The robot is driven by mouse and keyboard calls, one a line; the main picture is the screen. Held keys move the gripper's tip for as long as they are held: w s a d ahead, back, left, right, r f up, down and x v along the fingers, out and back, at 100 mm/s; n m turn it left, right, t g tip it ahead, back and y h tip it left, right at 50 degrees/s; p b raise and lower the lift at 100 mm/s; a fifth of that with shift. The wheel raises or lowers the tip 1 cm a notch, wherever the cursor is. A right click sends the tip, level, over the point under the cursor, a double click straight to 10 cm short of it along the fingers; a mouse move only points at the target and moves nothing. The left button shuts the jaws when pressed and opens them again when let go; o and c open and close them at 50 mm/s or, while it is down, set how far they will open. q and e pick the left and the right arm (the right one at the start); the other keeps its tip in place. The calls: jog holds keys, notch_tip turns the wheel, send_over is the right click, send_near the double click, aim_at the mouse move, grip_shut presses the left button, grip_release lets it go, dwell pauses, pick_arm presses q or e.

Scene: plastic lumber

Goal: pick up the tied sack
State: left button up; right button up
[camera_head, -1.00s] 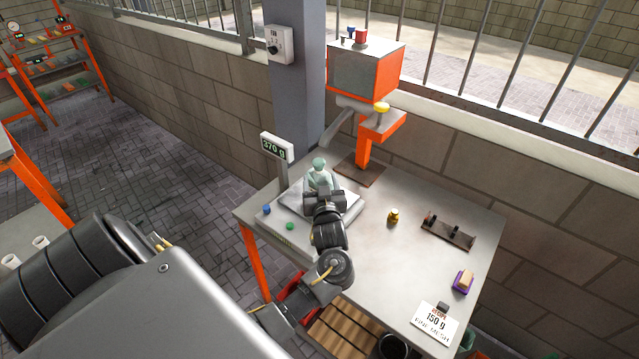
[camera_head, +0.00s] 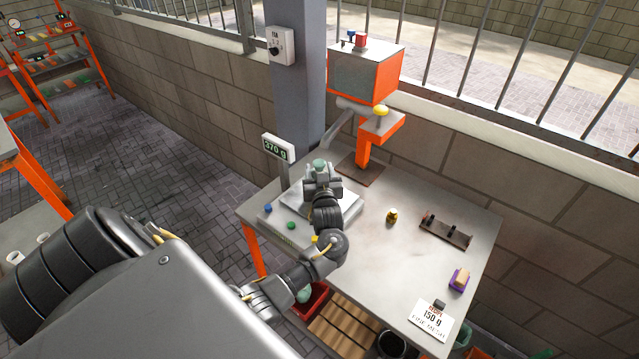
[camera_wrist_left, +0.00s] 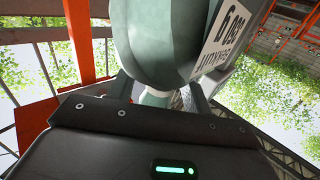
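The tied sack (camera_head: 319,164) is pale green and sits on the scale plate (camera_head: 348,198). My left gripper (camera_head: 321,176) is at the sack and hides most of it in the head view. The fingers look apart, with a gap beside the neck. My right gripper is not in view.
An orange machine (camera_head: 366,75) stands behind the scale.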

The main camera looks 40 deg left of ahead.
pick_arm(q)
jog(key=shift+f, duration=0.1)
grip_shut()
jog(key=shift+s, duration=0.1)
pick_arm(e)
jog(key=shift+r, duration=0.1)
